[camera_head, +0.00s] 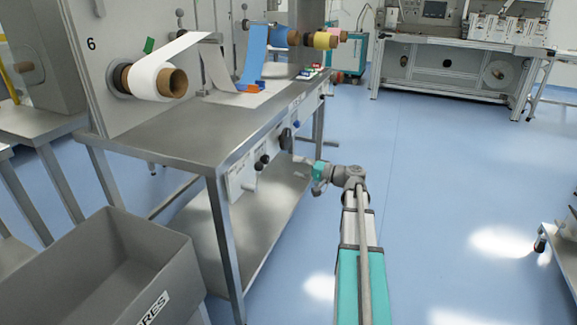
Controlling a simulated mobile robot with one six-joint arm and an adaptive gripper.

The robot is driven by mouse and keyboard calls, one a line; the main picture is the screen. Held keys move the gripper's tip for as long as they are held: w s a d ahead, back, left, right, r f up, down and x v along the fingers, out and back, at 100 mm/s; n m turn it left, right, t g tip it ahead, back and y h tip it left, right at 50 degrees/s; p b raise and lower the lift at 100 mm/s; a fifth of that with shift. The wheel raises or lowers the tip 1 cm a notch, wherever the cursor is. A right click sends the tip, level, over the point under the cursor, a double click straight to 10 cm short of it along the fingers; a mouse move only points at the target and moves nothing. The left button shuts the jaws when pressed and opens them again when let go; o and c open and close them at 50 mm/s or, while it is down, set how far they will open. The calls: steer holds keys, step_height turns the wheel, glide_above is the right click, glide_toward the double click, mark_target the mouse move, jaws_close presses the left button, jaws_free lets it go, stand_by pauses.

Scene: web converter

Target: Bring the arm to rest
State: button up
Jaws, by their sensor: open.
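My arm (348,175) reaches forward from the bottom right of the middle and bends left at its far end, beside the front of the steel bench. My gripper (302,161) is at the left end of the arm, small in the view, just right of the bench's knobs and below the edge of its top. It is open, and I see nothing held in it. Its fingertips are too small to make out clearly, and I cannot tell whether it touches the bench.
The steel bench (185,135) carries a white roll (155,80) and other coloured rolls. Black knobs (262,162) stick out of its front. A grey bin (100,270) stands at the lower left. A trolley (562,240) is at the right edge. The blue floor between is clear.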

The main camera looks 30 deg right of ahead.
steer(key=shift+s+d, duration=0.3)
steer(key=shift+s, duration=0.1)
steer(key=shift+s, duration=0.1)
stand_by(0.4)
